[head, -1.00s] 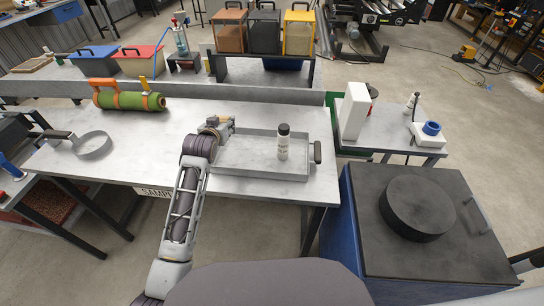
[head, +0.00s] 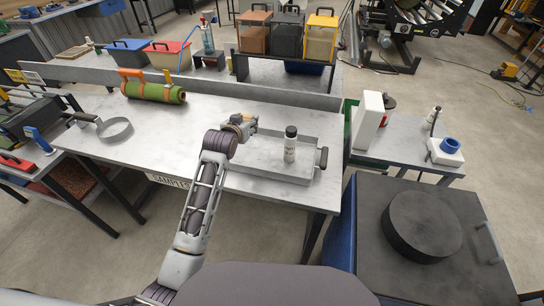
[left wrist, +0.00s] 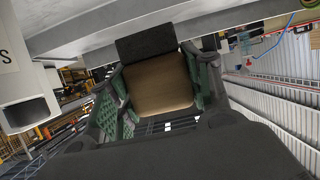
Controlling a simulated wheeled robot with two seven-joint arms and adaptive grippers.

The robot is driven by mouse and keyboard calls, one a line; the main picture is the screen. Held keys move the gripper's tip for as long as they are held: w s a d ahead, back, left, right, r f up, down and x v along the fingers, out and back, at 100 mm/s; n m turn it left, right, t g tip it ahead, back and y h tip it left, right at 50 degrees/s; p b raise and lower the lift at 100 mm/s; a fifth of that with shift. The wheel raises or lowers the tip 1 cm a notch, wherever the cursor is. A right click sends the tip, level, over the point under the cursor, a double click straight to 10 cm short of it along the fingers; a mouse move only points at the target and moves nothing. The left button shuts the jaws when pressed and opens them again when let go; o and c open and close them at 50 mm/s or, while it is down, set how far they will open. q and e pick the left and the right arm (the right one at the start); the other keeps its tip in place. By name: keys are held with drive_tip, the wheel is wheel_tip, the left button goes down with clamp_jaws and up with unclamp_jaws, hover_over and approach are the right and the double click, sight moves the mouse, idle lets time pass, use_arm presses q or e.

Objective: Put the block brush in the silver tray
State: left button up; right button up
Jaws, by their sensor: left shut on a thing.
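In the left wrist view, the gripper (left wrist: 156,96) is shut on the block brush (left wrist: 160,84), a tan block with a dark bristle side, between green finger pads. In the head view the brush is mostly hidden by the gripper. My right gripper is not in view.
A green turf roll with orange straps (head: 153,92) lies at the bench's back left. A rack with coloured bins (head: 287,38) stands behind. The bench middle is clear. A black round lid (head: 421,224) is at right.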

use_arm(q)
drive_tip(key=shift+s+d+r, duration=0.1)
drive_tip(key=shift+d, duration=0.15)
drive_tip(key=shift+h, duration=0.3)
idle(0.5)
hover_over(250, 152)
drive_tip(key=shift+f, duration=3.15)
drive_tip(key=shift+f, duration=1.9)
drive_tip(key=o, duration=1.1)
drive_tip(key=shift+f, duration=0.15)
drive_tip(key=shift+c, duration=0.2)
